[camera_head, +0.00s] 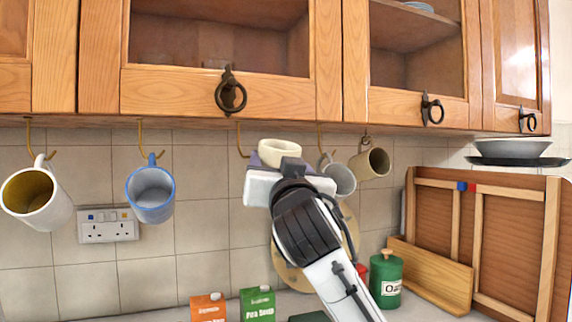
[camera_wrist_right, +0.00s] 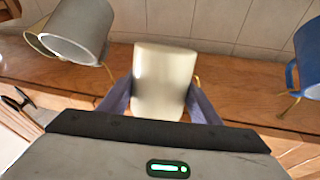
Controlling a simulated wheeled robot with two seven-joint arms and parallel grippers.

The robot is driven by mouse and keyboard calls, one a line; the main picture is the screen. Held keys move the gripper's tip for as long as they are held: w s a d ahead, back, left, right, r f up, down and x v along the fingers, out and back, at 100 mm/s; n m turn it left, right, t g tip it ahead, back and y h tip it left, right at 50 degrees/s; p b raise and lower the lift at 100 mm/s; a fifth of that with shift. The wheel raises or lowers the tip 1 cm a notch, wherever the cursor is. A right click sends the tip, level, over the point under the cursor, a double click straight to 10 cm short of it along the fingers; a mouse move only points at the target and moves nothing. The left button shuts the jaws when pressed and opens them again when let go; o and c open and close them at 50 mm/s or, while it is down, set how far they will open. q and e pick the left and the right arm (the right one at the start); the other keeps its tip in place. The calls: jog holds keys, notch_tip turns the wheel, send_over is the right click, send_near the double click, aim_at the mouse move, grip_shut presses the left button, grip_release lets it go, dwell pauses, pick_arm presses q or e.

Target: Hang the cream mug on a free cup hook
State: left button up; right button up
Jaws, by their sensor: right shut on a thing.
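The cream mug (camera_head: 284,153) is held up just below the cabinet's bottom edge, in front of the tiled wall. My right gripper (camera_head: 272,166) is shut on it. In the right wrist view the cream mug (camera_wrist_right: 164,75) sits between the two fingers of my right gripper (camera_wrist_right: 162,98). Its handle is hard to make out. A bare brass cup hook (camera_head: 240,143) hangs just left of the mug. It also shows in the right wrist view, beside the mug on the right (camera_wrist_right: 196,80). My left gripper is in neither view.
A white mug (camera_head: 45,205) and a blue-rimmed mug (camera_head: 150,198) hang on hooks to the left. A grey mug (camera_head: 341,180) and a beige mug (camera_head: 366,164) hang close on the right. A green canister (camera_head: 386,280) and cartons (camera_head: 208,308) stand on the counter below.

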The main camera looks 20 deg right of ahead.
jog(key=shift+a, duration=0.9)
jog(key=shift+s+a+f+b, duration=0.1)
jog(key=shift+a+f+b, duration=0.45)
jog(key=shift+f, duration=0.1)
jog(key=o, duration=1.4)
jog(key=shift+c, duration=0.2)
jog(key=shift+f, duration=0.15)
